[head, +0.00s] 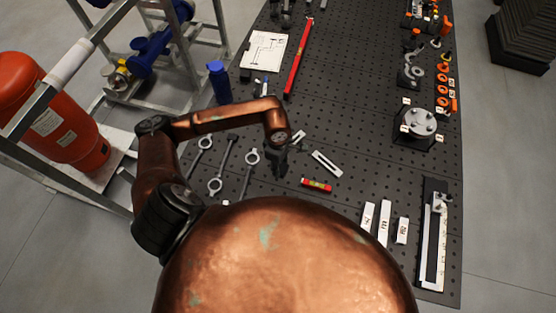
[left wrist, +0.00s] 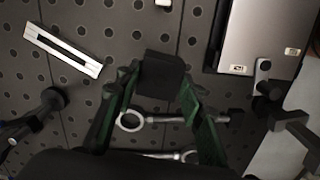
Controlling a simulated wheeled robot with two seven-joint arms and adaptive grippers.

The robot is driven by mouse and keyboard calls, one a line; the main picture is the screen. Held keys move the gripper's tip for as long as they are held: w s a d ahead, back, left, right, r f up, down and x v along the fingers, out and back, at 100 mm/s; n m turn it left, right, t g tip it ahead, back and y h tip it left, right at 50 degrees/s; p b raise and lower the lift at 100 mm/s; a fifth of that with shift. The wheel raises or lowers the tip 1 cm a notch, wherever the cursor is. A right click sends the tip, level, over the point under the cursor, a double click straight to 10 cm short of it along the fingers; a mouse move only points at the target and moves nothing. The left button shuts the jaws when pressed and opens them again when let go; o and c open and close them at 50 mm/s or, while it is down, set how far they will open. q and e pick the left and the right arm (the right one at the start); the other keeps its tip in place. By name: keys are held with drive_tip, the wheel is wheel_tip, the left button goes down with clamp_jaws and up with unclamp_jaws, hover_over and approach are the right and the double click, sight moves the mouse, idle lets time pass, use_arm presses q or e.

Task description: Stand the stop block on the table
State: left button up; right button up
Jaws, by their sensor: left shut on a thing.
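My left gripper (head: 280,160) is over the perforated dark table (head: 345,110), at the end of my copper-coloured arm. In the left wrist view its green-sided fingers (left wrist: 160,92) are shut on a small black block, which I take as the stop block (left wrist: 160,72). The block sits between the fingertips. In the head view the block cannot be told apart from the dark gripper, and whether it touches the table cannot be told. My right gripper is not in view.
Ring-ended rods (head: 228,162) lie left of the gripper. A slotted pale bar (head: 326,163) and a small red-and-yellow level (head: 316,185) lie to its right. A blue bottle (head: 219,83) stands at the left edge. Bare table shows beyond the gripper.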

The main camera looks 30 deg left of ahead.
use_arm(q)
drive_tip(key=shift+s+r+n, duration=0.1)
drive_tip(key=shift+s+n, duration=0.15)
drive_tip(key=shift+n, duration=0.35)
drive_tip(key=shift+s+a+f+n+p, duration=0.1)
drive_tip(key=shift+a+f+n+p, duration=0.05)
drive_tip(key=shift+f+n+p, duration=0.2)
drive_tip(key=shift+f+b, duration=0.35)
drive_tip(key=shift+f, duration=0.2)
wheel_tip(320, 180, down, 2)
drive_tip(key=shift+f+b, duration=0.15)
drive_tip(key=shift+b, duration=0.35)
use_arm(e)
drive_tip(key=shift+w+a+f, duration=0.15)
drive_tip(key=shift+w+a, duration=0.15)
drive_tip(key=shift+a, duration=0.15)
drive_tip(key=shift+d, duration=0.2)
use_arm(q)
drive_tip(key=shift+f+b, duration=0.25)
drive_tip(key=shift+b, duration=0.1)
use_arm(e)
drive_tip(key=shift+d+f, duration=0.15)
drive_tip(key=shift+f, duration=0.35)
use_arm(q)
drive_tip(key=shift+f, duration=0.1)
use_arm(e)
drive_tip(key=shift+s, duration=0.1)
